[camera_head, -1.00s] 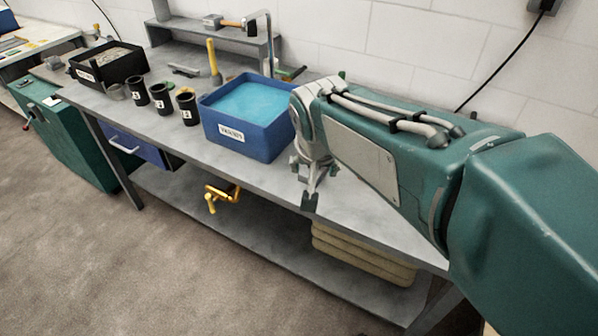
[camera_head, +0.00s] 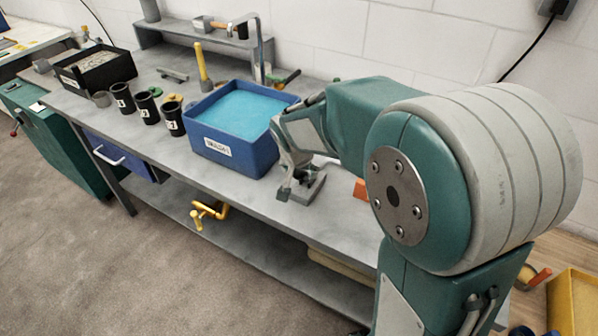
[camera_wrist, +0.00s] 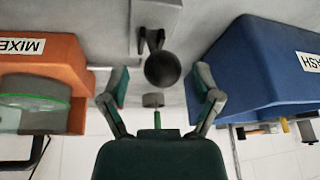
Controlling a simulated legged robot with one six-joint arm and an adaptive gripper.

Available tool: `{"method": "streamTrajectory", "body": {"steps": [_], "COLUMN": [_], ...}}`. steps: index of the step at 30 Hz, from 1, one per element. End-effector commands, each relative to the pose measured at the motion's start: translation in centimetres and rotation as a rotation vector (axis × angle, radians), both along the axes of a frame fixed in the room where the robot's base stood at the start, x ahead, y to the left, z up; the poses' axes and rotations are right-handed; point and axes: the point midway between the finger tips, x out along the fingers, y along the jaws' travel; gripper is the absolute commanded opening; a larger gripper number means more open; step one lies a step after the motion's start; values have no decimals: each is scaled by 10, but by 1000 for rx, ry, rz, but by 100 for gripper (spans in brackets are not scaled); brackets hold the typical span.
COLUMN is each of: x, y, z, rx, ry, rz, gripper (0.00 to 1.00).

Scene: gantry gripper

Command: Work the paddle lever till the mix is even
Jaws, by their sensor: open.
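In the wrist view, a round black lever knob (camera_wrist: 163,70) sits on a forked dark mount against a grey block. My gripper (camera_wrist: 161,80) is open, its two fingers on either side of the knob in the picture; no contact shows. To the left is the orange mixer (camera_wrist: 50,55), its label upside down, with a grey round part with a green rim at its end. In the head view my gripper (camera_head: 297,188) is low over the bench beside the blue wash tub; only an orange corner of the mixer (camera_head: 361,190) shows past my arm. The lever and the mix are hidden there.
The blue wash tub (camera_head: 215,150) stands close left of my gripper and shows right in the wrist view (camera_wrist: 250,70). Black cups (camera_head: 148,108), a yellow-handled tool (camera_head: 203,68) and a black tray (camera_head: 120,67) stand farther left. The bench front (camera_head: 240,195) is clear.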

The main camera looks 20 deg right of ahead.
Motion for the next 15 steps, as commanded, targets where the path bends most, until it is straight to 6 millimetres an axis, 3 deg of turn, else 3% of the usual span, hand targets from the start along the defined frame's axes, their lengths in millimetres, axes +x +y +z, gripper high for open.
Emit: {"method": "streamTrajectory", "body": {"steps": [4, 12, 14, 15], "x": [4, 4, 4, 4], "y": [0, 0, 0, 0], "z": [-11, -12, -12, -12], "rx": [-2, -1, -2, -2], "ry": [1, -1, 0, 0], "rz": [0, 1, 0, 0], "gripper": [81, 81, 59, 41]}}
